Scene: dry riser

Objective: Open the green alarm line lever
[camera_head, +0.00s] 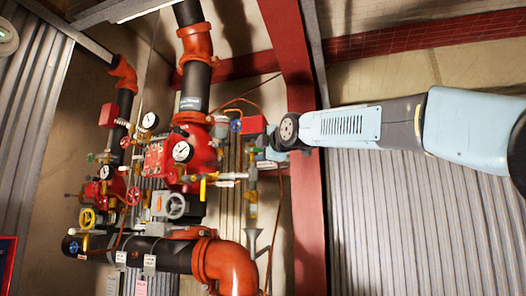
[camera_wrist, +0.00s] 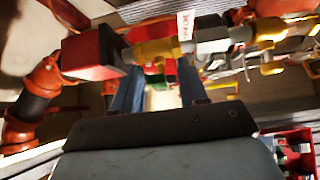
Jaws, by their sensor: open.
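My gripper (camera_wrist: 160,82) shows two blue fingers in the wrist view, apart, with nothing clearly held. A small green part (camera_wrist: 158,73), probably the alarm line lever, shows between the fingertips, just below a yellow fitting (camera_wrist: 155,48). Whether the fingers touch it I cannot tell. A white tag (camera_wrist: 185,25) with lettering stands above the fitting. In the head view my gripper (camera_head: 266,155) is at the pipework, beside a red box (camera_head: 254,126); the lever is not clear there, being small and partly behind the gripper.
The red box also shows left of the fingers in the wrist view (camera_wrist: 92,52). Red valve bodies (camera_head: 185,155) with gauges, handwheels and thin pipes crowd the left. A red steel column (camera_head: 305,200) stands behind my arm. Corrugated wall (camera_head: 420,215) lies open on the right.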

